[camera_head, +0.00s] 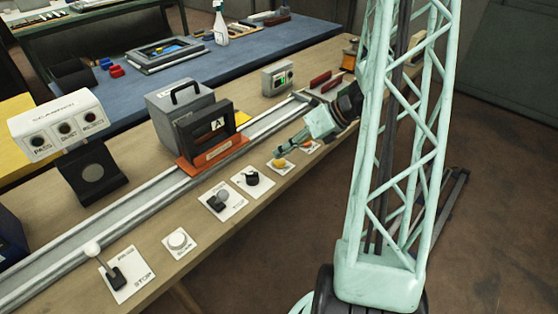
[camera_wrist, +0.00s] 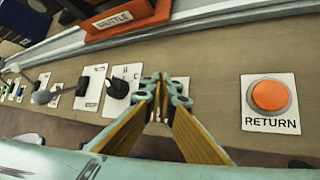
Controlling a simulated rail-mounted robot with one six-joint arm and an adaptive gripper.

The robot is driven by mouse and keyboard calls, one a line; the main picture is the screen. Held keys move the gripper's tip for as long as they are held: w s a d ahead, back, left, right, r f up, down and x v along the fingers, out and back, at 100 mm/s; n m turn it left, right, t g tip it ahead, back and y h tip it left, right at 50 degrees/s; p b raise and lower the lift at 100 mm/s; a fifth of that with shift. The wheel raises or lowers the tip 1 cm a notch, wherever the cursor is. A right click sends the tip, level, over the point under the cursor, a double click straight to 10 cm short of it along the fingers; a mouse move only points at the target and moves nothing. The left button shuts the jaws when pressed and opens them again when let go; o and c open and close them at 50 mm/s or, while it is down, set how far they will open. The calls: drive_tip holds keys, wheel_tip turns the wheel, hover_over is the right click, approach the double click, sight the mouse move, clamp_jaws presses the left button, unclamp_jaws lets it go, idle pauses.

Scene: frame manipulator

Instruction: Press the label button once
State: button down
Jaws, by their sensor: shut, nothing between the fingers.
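My gripper (camera_head: 283,151) is shut and empty, pointing down at the row of controls along the bench's front edge. In the wrist view its fingertips (camera_wrist: 162,84) meet in front of a white plate (camera_wrist: 184,85), which they mostly hide. No plate that I can read says LABEL. The orange RETURN button (camera_wrist: 270,95) lies to the right on its own plate.
A black knob (camera_head: 252,179), a toggle switch (camera_head: 220,198), a round white button (camera_head: 178,241) and a STOP lever (camera_head: 115,274) line the same edge. Behind runs a metal rail (camera_head: 75,251) with an orange shuttle (camera_head: 213,152). A sign box (camera_head: 62,127) stands at left.

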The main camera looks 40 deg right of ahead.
sight(280, 161)
drive_tip(key=shift+r, duration=0.15)
idle(0.3)
drive_tip(key=shift+r+p, duration=2.05)
drive_tip(key=shift+r, duration=0.35)
